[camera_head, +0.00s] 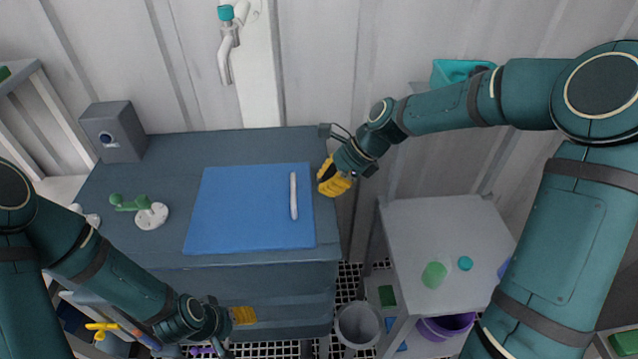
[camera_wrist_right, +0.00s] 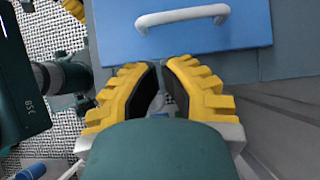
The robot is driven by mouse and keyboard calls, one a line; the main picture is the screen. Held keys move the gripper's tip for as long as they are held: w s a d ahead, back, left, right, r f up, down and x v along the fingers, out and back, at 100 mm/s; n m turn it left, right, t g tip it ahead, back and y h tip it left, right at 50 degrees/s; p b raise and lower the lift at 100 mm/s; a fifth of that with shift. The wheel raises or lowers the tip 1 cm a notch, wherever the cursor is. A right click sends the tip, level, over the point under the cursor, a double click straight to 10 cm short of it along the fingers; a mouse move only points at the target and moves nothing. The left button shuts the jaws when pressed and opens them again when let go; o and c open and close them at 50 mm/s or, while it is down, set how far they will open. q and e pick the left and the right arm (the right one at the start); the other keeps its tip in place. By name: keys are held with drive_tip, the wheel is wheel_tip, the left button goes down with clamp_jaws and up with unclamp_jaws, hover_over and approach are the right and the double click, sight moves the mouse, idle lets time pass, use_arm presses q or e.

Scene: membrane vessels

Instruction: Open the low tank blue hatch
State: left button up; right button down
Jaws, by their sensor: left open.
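The blue hatch (camera_head: 230,208) lies flat and looks shut on top of the low grey tank (camera_head: 160,262). A white bar handle (camera_head: 293,196) is on its right part. The hatch (camera_wrist_right: 240,45) and handle (camera_wrist_right: 182,17) also show in the right wrist view. My right gripper (camera_head: 333,180) is just right of the hatch, apart from the handle. In the wrist view, its yellow fingers (camera_wrist_right: 160,66) have a narrow gap with nothing held between them. My left gripper (camera_head: 248,315) is open and empty in front of the tank, below the hatch's front edge.
A green valve on a white flange (camera_head: 151,215) and a grey box (camera_head: 112,132) stand on the tank's left side. A grey side table (camera_head: 445,225) with a green cup (camera_head: 434,275) is at right. A grey bucket (camera_head: 359,325) stands between.

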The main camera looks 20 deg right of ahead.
sight(299, 209)
drive_tip(key=x, duration=0.8)
drive_tip(key=shift+w+b, duration=0.1)
drive_tip(key=shift+b, duration=0.3)
drive_tip(key=shift+a+r, duration=0.1)
drive_tip(key=shift+r, duration=0.05)
